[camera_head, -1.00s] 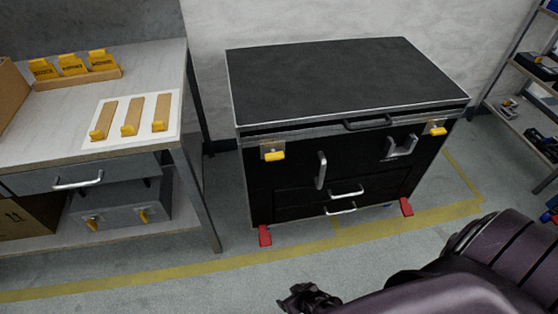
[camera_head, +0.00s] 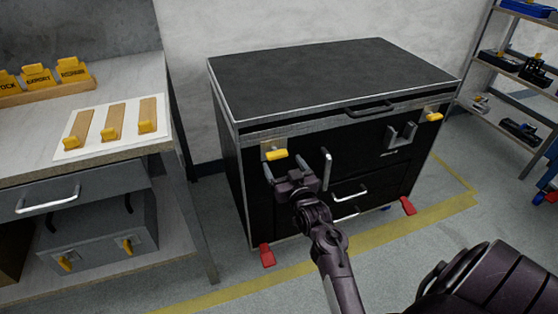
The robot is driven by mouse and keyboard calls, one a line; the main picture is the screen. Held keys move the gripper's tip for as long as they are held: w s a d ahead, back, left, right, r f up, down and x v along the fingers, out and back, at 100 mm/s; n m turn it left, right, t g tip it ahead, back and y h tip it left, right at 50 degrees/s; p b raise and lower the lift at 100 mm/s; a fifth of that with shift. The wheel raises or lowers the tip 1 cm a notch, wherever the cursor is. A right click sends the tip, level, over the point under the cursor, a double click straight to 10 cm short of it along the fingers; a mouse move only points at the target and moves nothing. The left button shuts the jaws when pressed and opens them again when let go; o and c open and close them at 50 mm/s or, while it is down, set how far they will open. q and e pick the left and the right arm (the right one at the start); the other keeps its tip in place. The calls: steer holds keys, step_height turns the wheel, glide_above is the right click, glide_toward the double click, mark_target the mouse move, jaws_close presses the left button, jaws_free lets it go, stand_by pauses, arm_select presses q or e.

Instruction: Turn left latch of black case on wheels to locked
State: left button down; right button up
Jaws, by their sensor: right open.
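The black case on wheels (camera_head: 350,75) stands in the middle with its lid shut. Its left latch (camera_head: 277,155) is a yellow handle on a metal plate at the upper left of the front, lying roughly level. Its right latch (camera_head: 434,117) is a similar yellow handle at the upper right. My right gripper (camera_head: 284,168) is in front of the case, just below the left latch. Its fingers are apart and empty, pointing up toward the latch; I cannot tell whether they touch it. My left gripper is not in view.
A workbench (camera_head: 100,60) with yellow-tipped wooden pieces (camera_head: 115,122) stands at left, a grey latched case (camera_head: 100,240) beneath it. Red wheel pedals (camera_head: 267,256) stick out at the case's foot. Shelves (camera_head: 510,90) stand at right. Floor before the case is clear.

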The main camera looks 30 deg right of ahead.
mark_target(280, 157)
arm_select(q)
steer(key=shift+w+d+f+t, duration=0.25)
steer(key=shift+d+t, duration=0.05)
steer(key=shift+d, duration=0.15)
arm_select(e)
steer(key=shift+x, duration=2.2)
